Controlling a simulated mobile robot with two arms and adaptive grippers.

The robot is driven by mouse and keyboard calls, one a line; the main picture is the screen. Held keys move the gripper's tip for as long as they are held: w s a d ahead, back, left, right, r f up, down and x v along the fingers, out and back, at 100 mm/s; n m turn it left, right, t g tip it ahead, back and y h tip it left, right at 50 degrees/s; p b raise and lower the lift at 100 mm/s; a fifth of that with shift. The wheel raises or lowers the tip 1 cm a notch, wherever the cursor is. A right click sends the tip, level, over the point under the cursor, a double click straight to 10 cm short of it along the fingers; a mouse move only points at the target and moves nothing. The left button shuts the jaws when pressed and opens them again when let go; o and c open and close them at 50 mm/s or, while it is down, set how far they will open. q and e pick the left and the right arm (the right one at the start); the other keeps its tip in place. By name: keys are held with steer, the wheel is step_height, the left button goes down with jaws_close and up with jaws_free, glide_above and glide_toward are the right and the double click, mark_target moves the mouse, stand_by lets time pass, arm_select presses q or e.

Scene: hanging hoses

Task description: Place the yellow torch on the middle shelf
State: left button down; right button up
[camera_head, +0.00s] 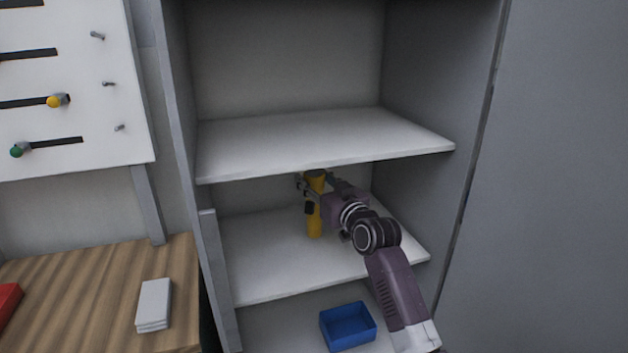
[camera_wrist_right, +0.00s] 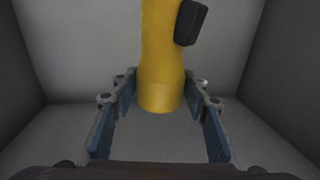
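The yellow torch (camera_head: 315,222) stands upright, or nearly so, on the middle shelf (camera_head: 270,262) of the grey cabinet. My right gripper (camera_head: 312,188) reaches into the middle compartment around the torch's upper part. In the wrist view its two fingers (camera_wrist_right: 160,100) are spread, with the torch between their far ends and visible gaps on both sides. The torch's top is partly hidden by the gripper in the head view. My left gripper is not in view.
The upper shelf (camera_head: 300,142) is bare and lies close above my right gripper. A blue bin (camera_head: 347,327) sits on the bottom shelf. At left are a wooden worktop (camera_head: 90,295) with a pale block (camera_head: 153,305), and a white pegboard (camera_head: 110,60). The middle shelf's left side is clear.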

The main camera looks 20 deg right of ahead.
steer(key=shift+o, duration=0.8)
steer(key=shift+r, duration=0.1)
steer(key=shift+r, duration=0.1)
steer(key=shift+s, duration=0.35)
steer(key=s+d, duration=0.2)
steer(key=s, duration=0.9)
steer(key=shift+b, duration=0.45)
steer(key=shift+s+d, duration=0.15)
